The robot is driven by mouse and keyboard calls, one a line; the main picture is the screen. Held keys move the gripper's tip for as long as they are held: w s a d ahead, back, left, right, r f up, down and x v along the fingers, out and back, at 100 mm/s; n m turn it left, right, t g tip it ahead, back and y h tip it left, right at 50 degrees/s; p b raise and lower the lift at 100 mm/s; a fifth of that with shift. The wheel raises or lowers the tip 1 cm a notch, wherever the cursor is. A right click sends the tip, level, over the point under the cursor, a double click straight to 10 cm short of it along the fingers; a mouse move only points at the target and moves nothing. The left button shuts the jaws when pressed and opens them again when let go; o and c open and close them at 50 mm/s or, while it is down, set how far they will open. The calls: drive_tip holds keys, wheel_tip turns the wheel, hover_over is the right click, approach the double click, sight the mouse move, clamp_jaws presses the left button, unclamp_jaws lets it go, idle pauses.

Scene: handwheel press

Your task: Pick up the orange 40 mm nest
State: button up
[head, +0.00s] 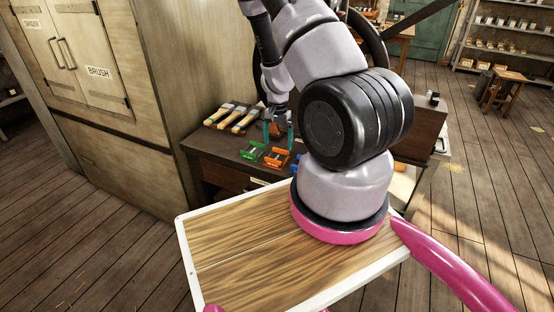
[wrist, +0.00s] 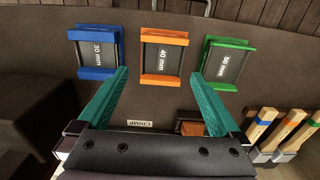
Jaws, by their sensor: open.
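The orange 40 mm nest (wrist: 162,60) is a small block with orange end bars and a dark middle marked "40 mm". It lies on the dark bench top between two other nests. In the head view the orange nest (head: 275,160) is near the bench's front edge. My gripper (wrist: 160,73) has two teal fingers, spread wide and empty. In the wrist view the nest appears centred between the fingertips and ahead of them. In the head view my gripper (head: 278,140) hangs above and just behind the nests. I see no contact with the nest.
The blue 30 mm nest (wrist: 96,54) and green 50 mm nest (wrist: 223,65) flank the orange one. Several wooden-handled brushes (head: 235,118) lie on the bench beside the cabinet (head: 150,90). A "CRIMP" label (wrist: 140,123) is on the bench. My arm hides part of the bench.

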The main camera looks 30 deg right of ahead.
sight(277, 157)
drive_tip(key=shift+w+a+f, duration=0.1)
drive_tip(key=shift+w+f, duration=0.05)
drive_tip(key=shift+f, duration=2.9)
clamp_jaws()
